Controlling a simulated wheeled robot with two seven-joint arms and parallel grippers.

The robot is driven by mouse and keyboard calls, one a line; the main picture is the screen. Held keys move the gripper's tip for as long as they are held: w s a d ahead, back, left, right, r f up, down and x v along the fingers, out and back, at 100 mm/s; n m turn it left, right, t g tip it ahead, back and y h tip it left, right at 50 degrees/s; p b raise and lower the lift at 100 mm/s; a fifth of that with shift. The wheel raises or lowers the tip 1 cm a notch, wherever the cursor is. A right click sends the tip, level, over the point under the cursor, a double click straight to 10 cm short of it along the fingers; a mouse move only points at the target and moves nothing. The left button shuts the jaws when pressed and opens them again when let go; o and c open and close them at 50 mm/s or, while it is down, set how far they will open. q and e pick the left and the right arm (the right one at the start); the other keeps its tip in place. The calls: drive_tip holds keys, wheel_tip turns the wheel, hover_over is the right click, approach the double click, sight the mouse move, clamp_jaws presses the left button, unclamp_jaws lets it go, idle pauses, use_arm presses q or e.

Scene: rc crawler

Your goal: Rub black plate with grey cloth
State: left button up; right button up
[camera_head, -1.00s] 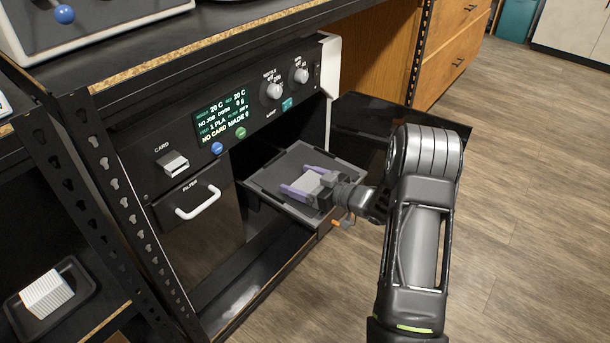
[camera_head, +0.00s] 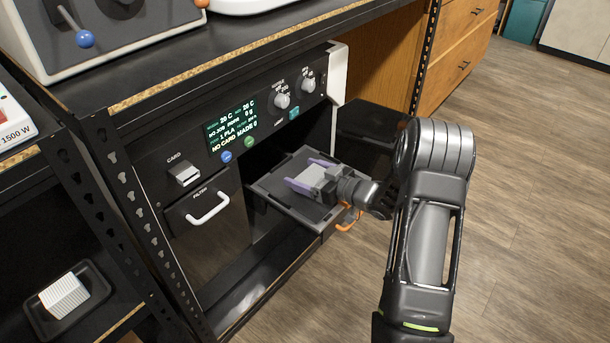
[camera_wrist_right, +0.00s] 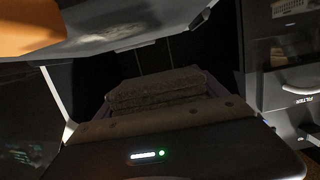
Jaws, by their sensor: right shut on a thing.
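The black plate (camera_head: 268,186) lies flat, drawn partly out of the opening in the machine's front. My right gripper (camera_head: 306,173), with purple fingers, is low over the plate's middle. It is shut on the grey cloth (camera_wrist_right: 160,90), which appears as a folded, rough-textured pad in the right wrist view. In the head view the cloth shows only as a pale patch between the fingers. Whether the cloth touches the plate cannot be told, as the gripper hides its underside. My left gripper is in neither view.
The machine has a lit display (camera_head: 233,133), two knobs and a white filter handle (camera_head: 207,207). A dark panel (camera_head: 372,130) stands behind my right arm. An orange handle (camera_head: 347,220) sits below the gripper. A white ribbed block (camera_head: 64,296) lies in a black tray. Open floor lies right.

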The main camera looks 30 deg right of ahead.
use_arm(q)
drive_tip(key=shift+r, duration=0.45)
use_arm(e)
drive_tip(key=shift+r, duration=0.55)
drive_tip(key=shift+r+p, duration=1.4)
drive_tip(key=shift+r, duration=0.15)
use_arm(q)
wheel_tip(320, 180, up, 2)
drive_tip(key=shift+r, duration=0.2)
